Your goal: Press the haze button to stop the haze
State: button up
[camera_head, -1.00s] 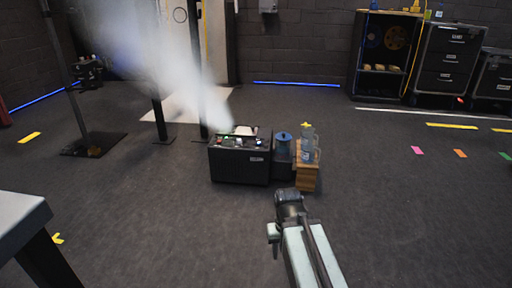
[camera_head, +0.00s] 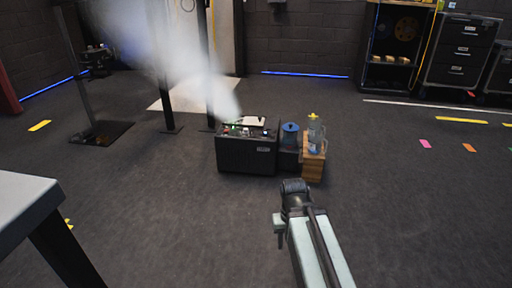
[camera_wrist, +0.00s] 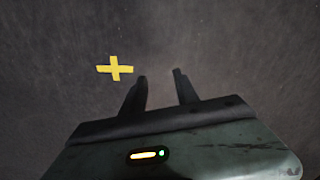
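A black haze machine (camera_head: 247,155) stands on the floor ahead of me, and white haze (camera_head: 195,80) streams from it up and to the left. Its top panel (camera_head: 249,131) has several small coloured buttons or lights, including a green one (camera_head: 236,127). They are too small for me to tell which is the haze button. My arm reaches forward in the head view, well short of the machine. In the wrist view my gripper (camera_wrist: 159,75) is open and empty above the dark floor, with a yellow cross mark (camera_wrist: 115,69) to its left.
A blue-lidded container (camera_head: 290,135) and a wooden block (camera_head: 313,167) with a clear bottle (camera_head: 315,136) stand right of the machine. A grey table (camera_head: 25,205) is at the near left. Stands are behind the machine; cases (camera_head: 461,50) are far right. Open floor lies between.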

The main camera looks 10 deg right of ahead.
dwell(0.4)
grip_shut()
dwell(1.6)
